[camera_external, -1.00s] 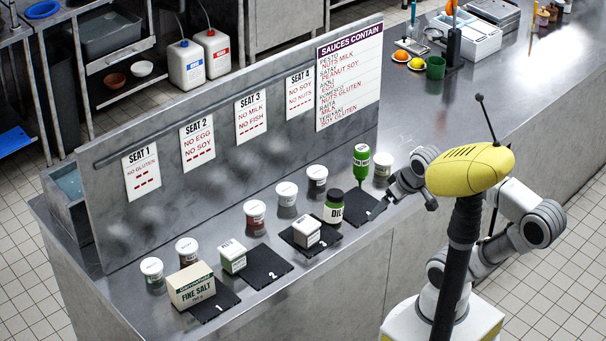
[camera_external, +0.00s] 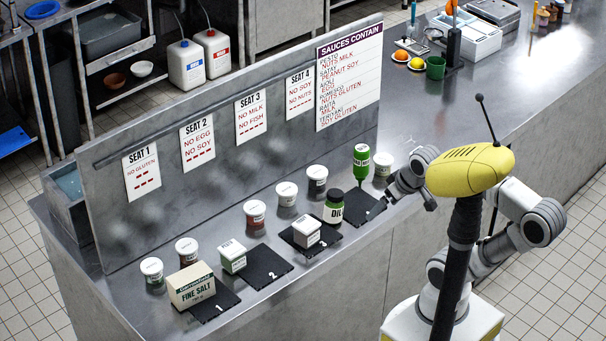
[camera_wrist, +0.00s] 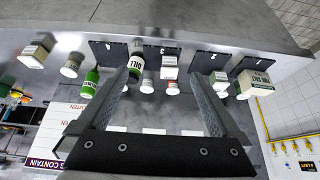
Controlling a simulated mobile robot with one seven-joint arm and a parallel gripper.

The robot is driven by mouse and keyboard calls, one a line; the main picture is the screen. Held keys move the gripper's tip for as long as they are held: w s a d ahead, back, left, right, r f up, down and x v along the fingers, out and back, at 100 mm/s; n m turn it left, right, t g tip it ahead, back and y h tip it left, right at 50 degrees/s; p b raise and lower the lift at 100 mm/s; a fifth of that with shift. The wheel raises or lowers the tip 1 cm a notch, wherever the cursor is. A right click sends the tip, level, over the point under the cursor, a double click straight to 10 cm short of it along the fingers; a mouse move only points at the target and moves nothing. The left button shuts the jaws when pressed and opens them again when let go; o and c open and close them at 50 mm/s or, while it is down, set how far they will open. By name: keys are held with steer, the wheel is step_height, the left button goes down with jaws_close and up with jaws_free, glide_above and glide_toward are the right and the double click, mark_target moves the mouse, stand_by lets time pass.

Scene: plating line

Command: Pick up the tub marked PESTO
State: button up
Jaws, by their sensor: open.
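Several white-lidded tubs stand on the steel counter, and I cannot read PESTO on any of them. In the external view, one with greenish contents (camera_external: 153,283) stands at the far left, with a brownish one (camera_external: 187,251) beside it. A red-brown tub (camera_external: 255,222) stands mid-row, then paler tubs (camera_external: 287,194) and (camera_external: 317,182), and one (camera_external: 383,168) near my arm. My gripper (camera_wrist: 159,73) is open and empty in the wrist view, its two fingers apart above the counter. In the external view it is at the counter's right part, its fingertips hard to make out.
Dark numbered mats (camera_external: 265,275) line the counter's front edge. A sign panel (camera_external: 240,165) rises behind.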

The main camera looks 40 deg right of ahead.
mark_target(232, 251)
steer(key=w+a+f+n+t+y+b, duration=0.1)
steer(key=w+a+f+t+y, duration=0.1)
steer(key=w+a, duration=0.7)
steer(key=w+a+f+t+y+b, duration=0.1)
steer(key=w+a+f+y, duration=0.2)
steer(key=w+a, duration=0.6)
steer(key=s+a+f+m+t+h+b, duration=0.1)
steer(key=a+f+t+h+b, duration=0.1)
steer(key=a+f+t+h, duration=0.55)
steer(key=w+f+b, duration=0.1)
steer(key=w+f, duration=0.1)
steer(key=w, duration=0.1)
steer(key=w+a+f+g+y, duration=0.1)
steer(key=w+f, duration=0.1)
steer(key=w, duration=0.2)
steer(key=w+f+g+y+b, duration=0.1)
steer(key=w+f, duration=0.1)
steer(key=w, duration=0.2)
steer(key=shift+w+a+b, duration=0.1)
steer(key=shift+a+b, duration=0.25)
steer(key=x, duration=0.1)
steer(key=b+x, duration=0.1)
steer(key=x, duration=0.2)
steer(key=shift+w+d+f, duration=0.25)
steer(key=shift+f, duration=0.25)
steer(key=shift+w, duration=0.3)
steer(key=c, duration=1.5)
